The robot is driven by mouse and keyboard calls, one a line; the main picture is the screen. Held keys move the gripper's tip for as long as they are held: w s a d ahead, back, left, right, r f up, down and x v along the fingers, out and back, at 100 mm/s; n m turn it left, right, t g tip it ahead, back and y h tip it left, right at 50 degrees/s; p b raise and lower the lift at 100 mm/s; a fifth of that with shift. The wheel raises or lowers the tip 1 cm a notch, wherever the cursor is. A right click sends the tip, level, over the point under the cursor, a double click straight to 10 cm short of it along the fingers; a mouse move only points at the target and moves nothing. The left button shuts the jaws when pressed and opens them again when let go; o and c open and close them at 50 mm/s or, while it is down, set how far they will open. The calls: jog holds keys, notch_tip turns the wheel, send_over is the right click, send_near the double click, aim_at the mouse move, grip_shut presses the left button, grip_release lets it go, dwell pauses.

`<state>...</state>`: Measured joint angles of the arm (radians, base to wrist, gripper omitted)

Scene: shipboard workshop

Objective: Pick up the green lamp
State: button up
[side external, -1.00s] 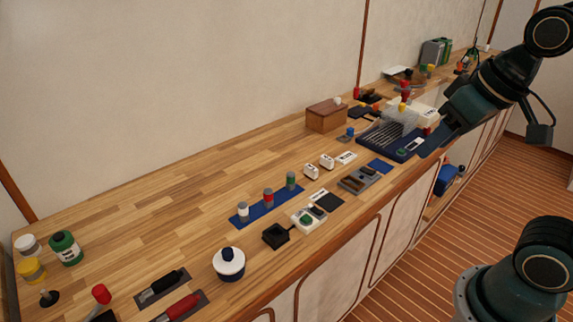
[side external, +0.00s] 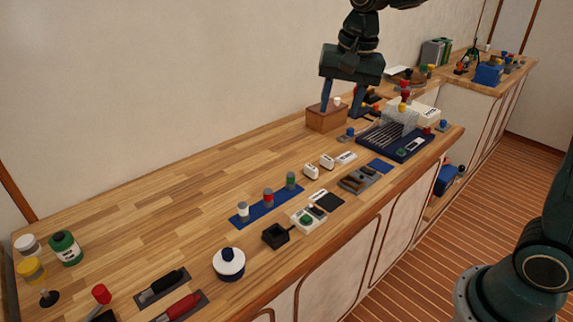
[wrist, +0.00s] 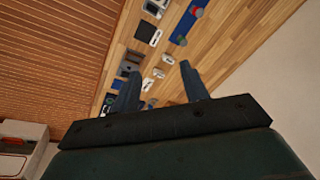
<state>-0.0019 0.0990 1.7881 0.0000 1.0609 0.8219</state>
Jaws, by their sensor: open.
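The green lamp (side external: 291,180), a small upright cylinder with a green band and grey ends, stands at the far right end of a blue mat (side external: 256,213) on the bench. A red one (side external: 268,196) and a white one (side external: 243,211) stand in line with it. In the wrist view the green lamp (wrist: 181,40) shows small, beyond my fingertips. My gripper (side external: 341,114) is open, fingers pointing down, around the wooden box in the side picture; its height above the bench is hard to tell.
A wooden box (side external: 326,118) and a dark blue rack (side external: 395,142) stand near my gripper.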

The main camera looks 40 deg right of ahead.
jog(key=w+f+m+g, duration=0.1)
jog(key=w+f+m, duration=0.2)
jog(key=w+f, duration=0.3)
jog(key=m+g, duration=0.1)
jog(key=m, duration=0.2)
send_over(291, 173)
notch_tip(291, 173, down, 6)
jog(key=shift+s+d, duration=0.1)
jog(key=shift+s, duration=0.05)
notch_tip(291, 173, down, 8)
jog(key=shift+f, duration=0.25)
jog(key=shift+f, duration=2.6)
